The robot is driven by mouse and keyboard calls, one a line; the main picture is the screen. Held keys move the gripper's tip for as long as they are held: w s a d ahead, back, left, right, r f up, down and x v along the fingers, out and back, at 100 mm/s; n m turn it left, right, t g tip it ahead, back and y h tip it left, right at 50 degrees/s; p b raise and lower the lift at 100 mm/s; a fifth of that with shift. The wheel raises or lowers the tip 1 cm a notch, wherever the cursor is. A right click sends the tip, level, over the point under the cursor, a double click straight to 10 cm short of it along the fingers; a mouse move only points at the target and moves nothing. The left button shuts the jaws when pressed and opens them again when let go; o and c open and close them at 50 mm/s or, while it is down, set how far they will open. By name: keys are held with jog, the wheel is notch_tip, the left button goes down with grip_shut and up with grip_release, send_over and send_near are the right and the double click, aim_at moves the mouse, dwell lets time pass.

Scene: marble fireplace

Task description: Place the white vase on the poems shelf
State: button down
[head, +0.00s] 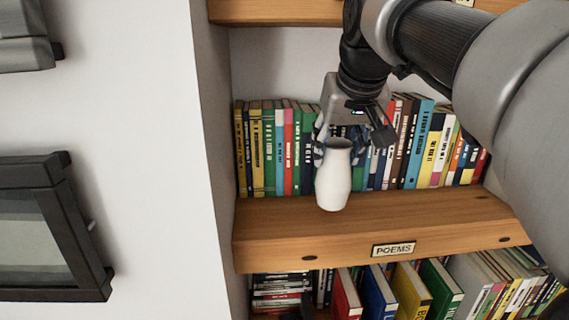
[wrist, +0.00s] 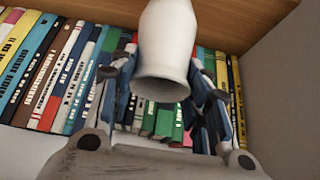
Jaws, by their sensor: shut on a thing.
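The white vase (head: 333,178) is upright at the poems shelf (head: 400,222), in front of the row of books. Its base appears over the wooden board; I cannot tell whether it touches. My gripper (head: 346,142) reaches down from above and is shut on the vase near its neck. In the wrist view the vase (wrist: 166,45) sits between the two fingers of my gripper (wrist: 164,92), its open rim facing the camera. The "POEMS" label (head: 394,249) is on the shelf's front edge, below and right of the vase.
A row of upright books (head: 268,150) stands behind the vase. The board's front strip is bare on both sides of it. A shelf above (head: 275,12) and a side wall (head: 213,130) bound the space. More books (head: 380,292) fill the shelf below.

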aim_at(335, 170)
jog(key=shift+s+f, duration=0.35)
jog(key=shift+f, duration=0.2)
notch_tip(335, 170, down, 2)
jog(key=shift+w+f, duration=0.1)
jog(key=shift+f, duration=0.15)
jog(key=shift+w+f, duration=0.3)
jog(key=shift+f, duration=0.05)
jog(key=shift+s, duration=0.1)
jog(key=shift+f, duration=0.25)
jog(key=c, duration=0.9)
grip_release()
jog(key=shift+o, duration=0.2)
